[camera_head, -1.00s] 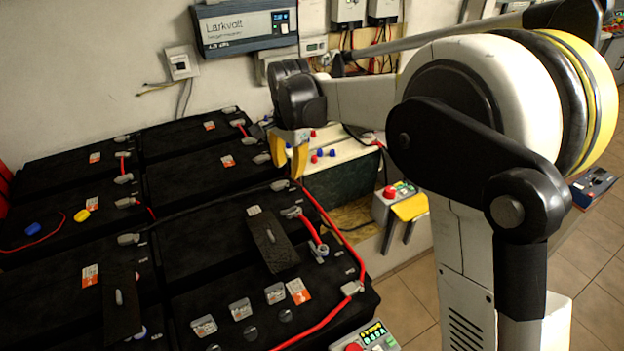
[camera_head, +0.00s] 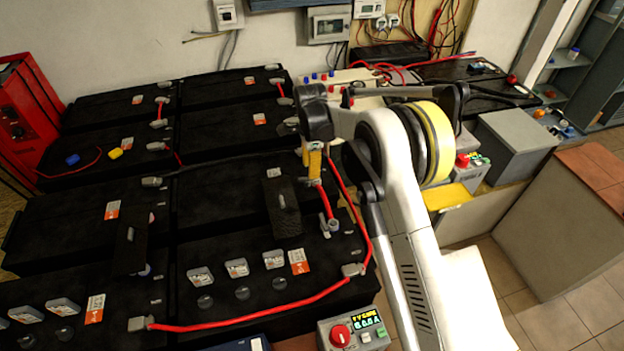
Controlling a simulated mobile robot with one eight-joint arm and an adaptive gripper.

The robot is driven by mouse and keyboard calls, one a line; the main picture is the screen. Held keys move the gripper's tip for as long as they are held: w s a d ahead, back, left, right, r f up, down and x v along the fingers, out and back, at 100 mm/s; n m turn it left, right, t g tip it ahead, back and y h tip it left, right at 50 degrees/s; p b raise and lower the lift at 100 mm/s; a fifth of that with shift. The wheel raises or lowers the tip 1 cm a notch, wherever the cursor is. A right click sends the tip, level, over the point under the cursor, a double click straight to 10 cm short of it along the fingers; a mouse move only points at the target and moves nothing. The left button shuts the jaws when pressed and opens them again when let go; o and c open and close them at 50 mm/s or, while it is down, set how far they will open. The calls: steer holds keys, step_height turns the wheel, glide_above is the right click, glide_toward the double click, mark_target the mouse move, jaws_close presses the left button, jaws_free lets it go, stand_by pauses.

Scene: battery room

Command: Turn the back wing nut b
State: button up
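My gripper (camera_head: 310,165) has yellow fingers that point down over the near-right black battery (camera_head: 230,215). Its fingertips are at the upper end of a short red cable (camera_head: 325,199), where the back terminal sits. The back wing nut is hidden behind the fingers, so I cannot tell whether they touch it or how far apart they are. The front wing nut and grey clamp (camera_head: 332,225) show at the cable's lower end, clear of the gripper.
A dark flat cover (camera_head: 282,207) lies on the battery just left of the gripper. A long red cable (camera_head: 250,322) runs along the battery's front and right edges. A control box with a red knob (camera_head: 340,335) stands in front. A red cabinet (camera_head: 25,115) is at far left.

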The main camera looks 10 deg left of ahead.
mark_target(309, 180)
steer(key=shift+f+b, duration=0.5)
steer(key=shift+f, duration=1.45)
jaws_close()
